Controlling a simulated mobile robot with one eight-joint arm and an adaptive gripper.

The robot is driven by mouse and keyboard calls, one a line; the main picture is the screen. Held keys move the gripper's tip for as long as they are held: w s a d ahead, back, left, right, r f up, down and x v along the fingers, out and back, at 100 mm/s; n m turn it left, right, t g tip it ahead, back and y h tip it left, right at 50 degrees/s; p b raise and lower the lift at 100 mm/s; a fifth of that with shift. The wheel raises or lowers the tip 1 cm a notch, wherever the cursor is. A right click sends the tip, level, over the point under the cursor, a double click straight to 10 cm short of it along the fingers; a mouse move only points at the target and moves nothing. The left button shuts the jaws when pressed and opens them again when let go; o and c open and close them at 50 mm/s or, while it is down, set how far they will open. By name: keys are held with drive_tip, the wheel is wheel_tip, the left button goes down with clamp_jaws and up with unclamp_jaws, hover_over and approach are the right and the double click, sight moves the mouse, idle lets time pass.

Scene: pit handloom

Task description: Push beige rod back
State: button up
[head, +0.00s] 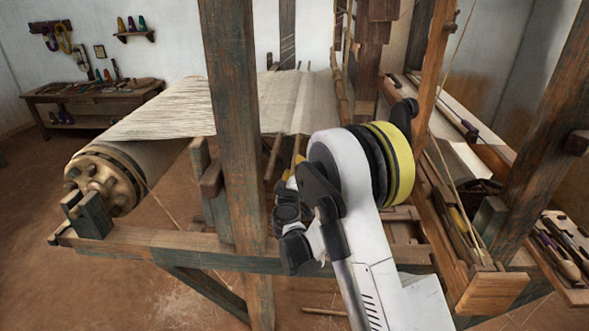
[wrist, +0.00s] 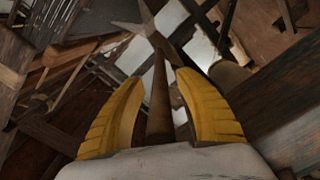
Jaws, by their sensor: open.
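In the wrist view, a brownish-beige rod (wrist: 160,98) runs lengthwise between the two yellow fingers of my gripper (wrist: 160,85). The fingers stand apart, with a gap on each side of the rod, so it is not clamped. In the head view, my gripper (head: 285,175) is near the loom's middle, below the cloth edge, and mostly hidden by my wrist. Two thin beige rods (head: 297,150) hang below the cloth close to it. I cannot tell which of these is the one between the fingers.
A thick upright post (head: 232,120) stands just left of my gripper. Pale warp cloth (head: 165,112) stretches from the roller (head: 120,175) at left. A wooden beam (head: 170,243) crosses below. Posts and a bench with tools (head: 565,250) crowd the right.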

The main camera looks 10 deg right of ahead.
drive_tip(key=shift+c, duration=0.2)
clamp_jaws()
drive_tip(key=a, duration=0.2)
drive_tip(key=shift+w+a+b, duration=0.35)
drive_tip(key=shift+w+a, duration=0.05)
drive_tip(key=shift+o, duration=0.2)
unclamp_jaws()
drive_tip(key=shift+a, duration=0.15)
drive_tip(key=shift+s, duration=0.1)
drive_tip(key=v, duration=1.1)
drive_tip(key=shift+s, duration=0.35)
